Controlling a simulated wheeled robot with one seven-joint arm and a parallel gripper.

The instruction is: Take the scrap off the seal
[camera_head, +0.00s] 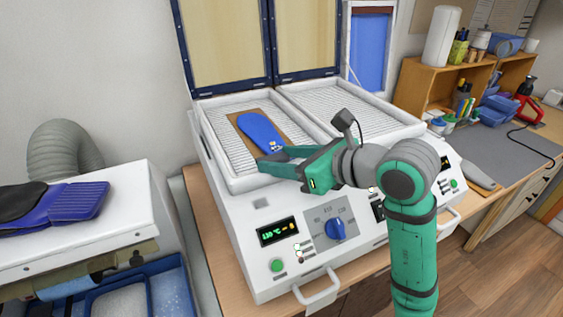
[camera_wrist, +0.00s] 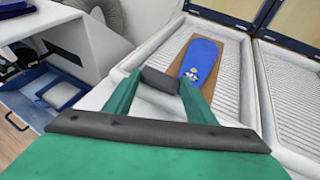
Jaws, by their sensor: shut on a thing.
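My gripper (camera_head: 264,161) reaches over the front rim of the left bed of the white forming machine. In the wrist view its two green fingers (camera_wrist: 160,84) are shut on a small dark grey piece (camera_wrist: 160,78), seemingly the scrap. The pale seal (camera_head: 222,172) runs as a raised rim around the left bed; it also shows in the wrist view (camera_wrist: 137,69). The piece is over or at the front stretch of this rim; I cannot tell whether it touches. In the head view the fingers largely hide it.
A blue insole (camera_head: 258,128) with a small pale mark lies on a brown board (camera_head: 237,117) in the left bed, just beyond my fingers. The right bed (camera_head: 345,108) is empty. Both lids (camera_head: 225,45) stand open behind. A shelf (camera_head: 432,75) stands at the right.

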